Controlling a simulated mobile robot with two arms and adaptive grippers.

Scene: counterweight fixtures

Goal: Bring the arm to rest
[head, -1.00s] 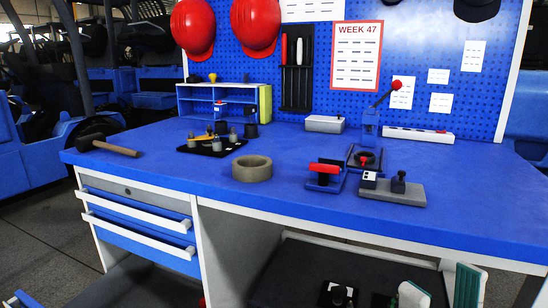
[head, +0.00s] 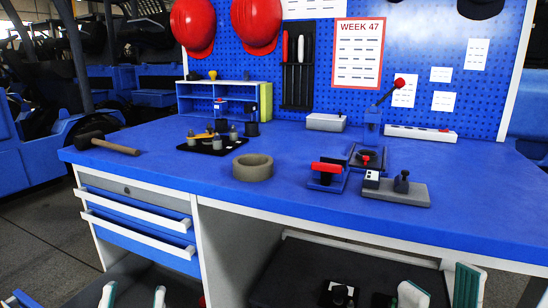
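A dark arm (head: 386,96) with a red ball (head: 399,83) at its end slants up to the right from a blue post (head: 373,117) at the back of the blue bench. My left gripper (head: 133,297) shows as two separated fingertips at the bottom edge, low in front of the drawers, open with nothing seen between them. My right gripper (head: 440,291) shows as two separated fingers at the bottom right, below the bench top, open. Both grippers are far from the arm, and most of each is cut off by the frame.
On the bench top (head: 210,197) are a hammer (head: 110,145), a black tray (head: 213,145) of small weights, a grey ring (head: 252,168), a red-handled blue fixture (head: 326,174), a grey block fixture (head: 398,190) and a power strip (head: 420,133). The front middle is clear.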

